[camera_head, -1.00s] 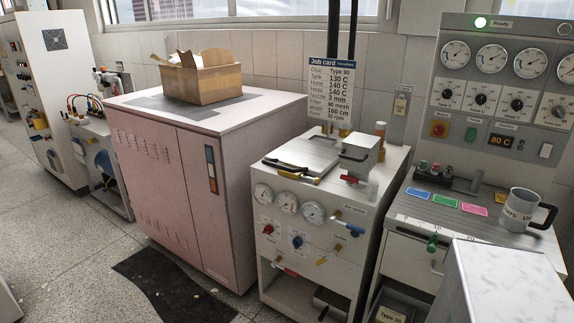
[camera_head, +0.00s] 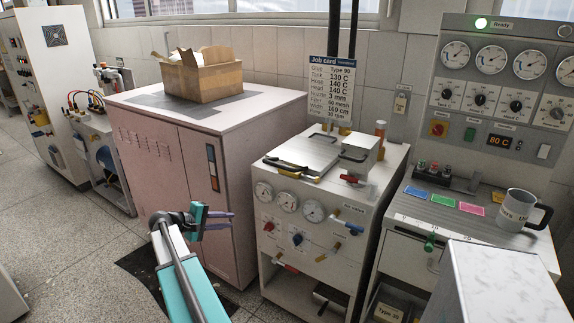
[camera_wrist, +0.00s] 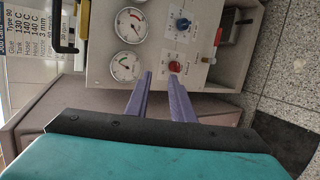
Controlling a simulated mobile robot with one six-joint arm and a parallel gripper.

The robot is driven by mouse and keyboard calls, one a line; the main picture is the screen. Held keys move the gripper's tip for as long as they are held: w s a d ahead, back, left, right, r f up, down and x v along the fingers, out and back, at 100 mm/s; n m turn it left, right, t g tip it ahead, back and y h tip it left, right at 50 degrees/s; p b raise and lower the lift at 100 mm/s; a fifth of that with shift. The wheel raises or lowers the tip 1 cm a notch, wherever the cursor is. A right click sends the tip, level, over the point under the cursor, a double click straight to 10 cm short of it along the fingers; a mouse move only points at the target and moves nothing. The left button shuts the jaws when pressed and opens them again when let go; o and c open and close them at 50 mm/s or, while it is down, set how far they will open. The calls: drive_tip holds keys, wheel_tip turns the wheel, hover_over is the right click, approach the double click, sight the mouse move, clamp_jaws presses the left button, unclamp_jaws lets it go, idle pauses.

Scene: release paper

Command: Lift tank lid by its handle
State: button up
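The tank lid (camera_head: 308,150) is a flat grey metal plate on top of the white glue machine (camera_head: 300,240) in the head view, and it lies closed. Its handle (camera_head: 288,168) is a dark bar with yellow ends along the lid's front edge. In the wrist view, a dark bar with yellow (camera_wrist: 64,47) shows at the upper left. My gripper (camera_head: 231,219) is in front of the pink cabinet, left of the machine and lower than the lid. Its two purple fingers (camera_wrist: 160,76) are apart with nothing between them. It does not touch the handle.
The machine's front has gauges (camera_head: 287,201), a red knob (camera_head: 268,227) and a blue knob (camera_head: 297,239). A smaller metal block (camera_head: 362,152) with its own handle stands right of the lid. The pink cabinet (camera_head: 185,190) carries a cardboard box (camera_head: 202,80). A job card (camera_head: 335,90) stands behind.

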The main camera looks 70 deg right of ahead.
drive_tip(key=s+d+r+m+g, duration=0.1)
drive_tip(key=s+d+r, duration=0.3)
drive_tip(key=r, duration=0.5)
drive_tip(key=s+d+r+m+g+h, duration=0.1)
drive_tip(key=s+d+r, duration=0.3)
drive_tip(key=r, duration=0.5)
drive_tip(key=shift+s+d+g+h+p, duration=0.35)
drive_tip(key=shift+d+g, duration=0.35)
drive_tip(key=shift+d, duration=0.5)
drive_tip(key=shift+f, duration=0.1)
drive_tip(key=p+x, duration=0.3)
drive_tip(key=x, duration=1)
drive_tip(key=shift+d, duration=0.35)
drive_tip(key=shift+s+f, duration=0.1)
drive_tip(key=shift+f, duration=0.05)
clamp_jaws()
